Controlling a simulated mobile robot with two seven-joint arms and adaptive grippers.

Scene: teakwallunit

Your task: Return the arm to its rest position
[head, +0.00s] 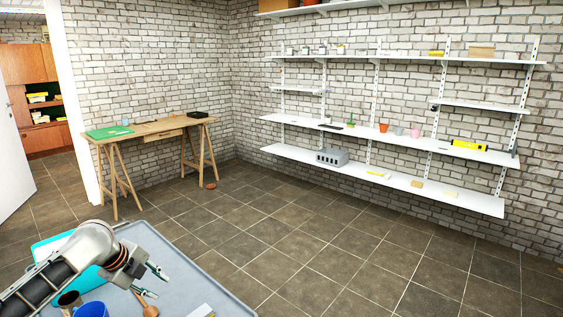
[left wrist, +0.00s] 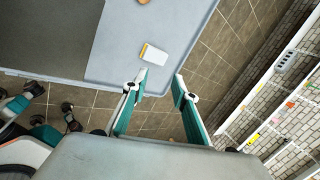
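My left arm comes in from the lower left of the head view, over a grey tray-like surface (head: 234,303). Its gripper (head: 153,282) points right and is open, with nothing between the fingers. In the left wrist view the two teal fingers (left wrist: 158,90) stand clearly apart beside the edge of the same grey surface (left wrist: 110,62), with floor tiles beyond. A small white and yellow block (left wrist: 153,54) lies on the surface just past the fingertips, not touched. My right gripper does not show in either view.
On the grey surface are a blue cup (head: 92,310), a dark brown cup-like thing (head: 70,299) and a brown wooden thing (head: 148,309), close to my left arm. A wooden desk (head: 155,128) stands at the back wall. White wall shelves (head: 450,190) are at right.

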